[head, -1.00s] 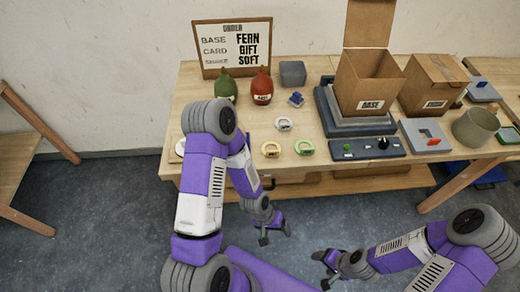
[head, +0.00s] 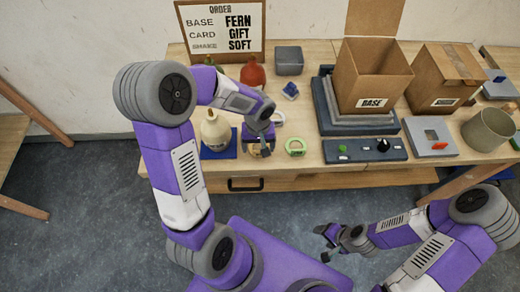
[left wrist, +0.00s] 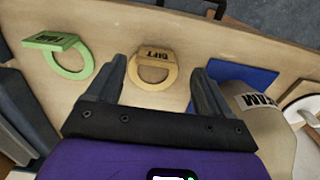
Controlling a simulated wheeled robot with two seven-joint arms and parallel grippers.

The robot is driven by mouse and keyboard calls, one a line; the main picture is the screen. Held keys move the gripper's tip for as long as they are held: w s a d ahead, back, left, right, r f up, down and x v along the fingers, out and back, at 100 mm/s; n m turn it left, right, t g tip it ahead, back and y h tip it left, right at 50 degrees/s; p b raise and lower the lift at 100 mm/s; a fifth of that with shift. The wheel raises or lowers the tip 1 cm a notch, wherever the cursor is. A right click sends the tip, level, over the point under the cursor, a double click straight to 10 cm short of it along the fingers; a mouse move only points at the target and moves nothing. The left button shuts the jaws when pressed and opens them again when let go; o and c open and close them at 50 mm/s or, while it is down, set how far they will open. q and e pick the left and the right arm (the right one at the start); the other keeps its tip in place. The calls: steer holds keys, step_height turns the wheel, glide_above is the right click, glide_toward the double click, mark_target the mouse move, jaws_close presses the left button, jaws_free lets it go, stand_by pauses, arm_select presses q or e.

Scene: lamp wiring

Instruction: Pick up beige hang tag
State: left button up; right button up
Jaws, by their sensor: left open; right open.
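The beige hang tag (head: 258,151), a ring with a flat label, lies on the table near its front edge, partly hidden by my gripper in the head view. In the left wrist view the tag (left wrist: 152,72) reads "GIFT" and its ring shows between the fingertips. My left gripper (head: 264,143) is open above the tag; its fingers also show in the left wrist view (left wrist: 158,68), one on each side of the ring. I cannot tell how high they are above the table. My right gripper (head: 326,245) is open and empty, low in front of the table.
A green tag (head: 295,146) lies right of the beige one and a white tag (head: 280,117) behind it. A cream bottle (head: 215,130) stands on a blue mat (head: 231,152) to the left. A switch panel (head: 365,150) and an open box (head: 373,85) stand to the right.

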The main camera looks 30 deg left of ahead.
arm_select(q)
steer(key=f, duration=0.3)
steer(key=shift+d+f+b, duration=0.25)
steer(key=shift+f+b, duration=0.05)
steer(key=shift+f, duration=0.1)
steer(key=shift+w, duration=0.1)
steer(key=c, duration=1.1)
